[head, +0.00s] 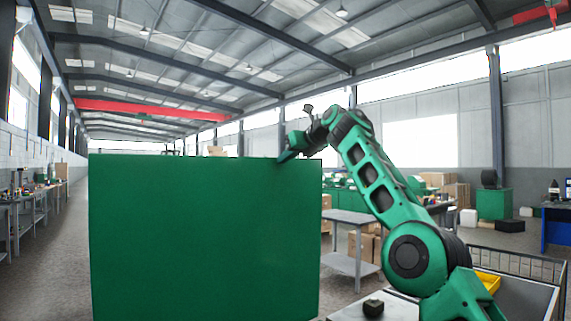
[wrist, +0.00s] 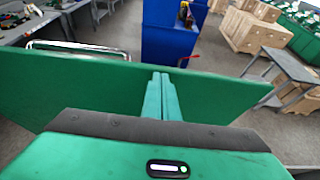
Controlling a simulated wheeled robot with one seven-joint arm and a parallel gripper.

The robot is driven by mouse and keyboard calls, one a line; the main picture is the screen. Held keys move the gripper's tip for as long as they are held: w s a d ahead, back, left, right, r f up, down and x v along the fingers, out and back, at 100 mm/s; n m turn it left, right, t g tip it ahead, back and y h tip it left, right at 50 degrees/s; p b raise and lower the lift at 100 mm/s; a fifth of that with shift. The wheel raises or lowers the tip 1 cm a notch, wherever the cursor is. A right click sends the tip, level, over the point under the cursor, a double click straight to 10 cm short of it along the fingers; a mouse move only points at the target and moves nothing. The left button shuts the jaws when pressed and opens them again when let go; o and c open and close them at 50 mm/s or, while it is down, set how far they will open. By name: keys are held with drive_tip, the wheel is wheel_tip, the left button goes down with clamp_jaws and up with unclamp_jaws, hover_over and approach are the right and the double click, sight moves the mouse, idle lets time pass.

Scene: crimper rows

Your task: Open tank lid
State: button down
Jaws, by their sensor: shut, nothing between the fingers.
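A large flat green panel (head: 205,240), which looks like the tank lid, stands upright in the head view and fills the left and middle. It hides whatever is behind it, and no separate tank body can be made out. In the wrist view the green panel (wrist: 75,85) crosses behind my fingers as a slanting slab. My gripper (head: 284,157) is at the panel's top edge near its right corner. In the wrist view my gripper (wrist: 161,76) is shut and empty, its fingers overlapping the panel's edge. I cannot tell whether they touch it.
A grey side table (head: 350,218) stands right of the panel, with cardboard boxes (head: 362,246) by it. Blue cabinets (wrist: 170,40) and a metal rail (wrist: 80,46) show beyond the panel. A small black object (head: 373,308) lies low in front. Floor at left is clear.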

drive_tip(key=v, duration=1)
drive_tip(key=shift+s+r, duration=0.15)
drive_tip(key=shift+r, duration=0.05)
idle(0.3)
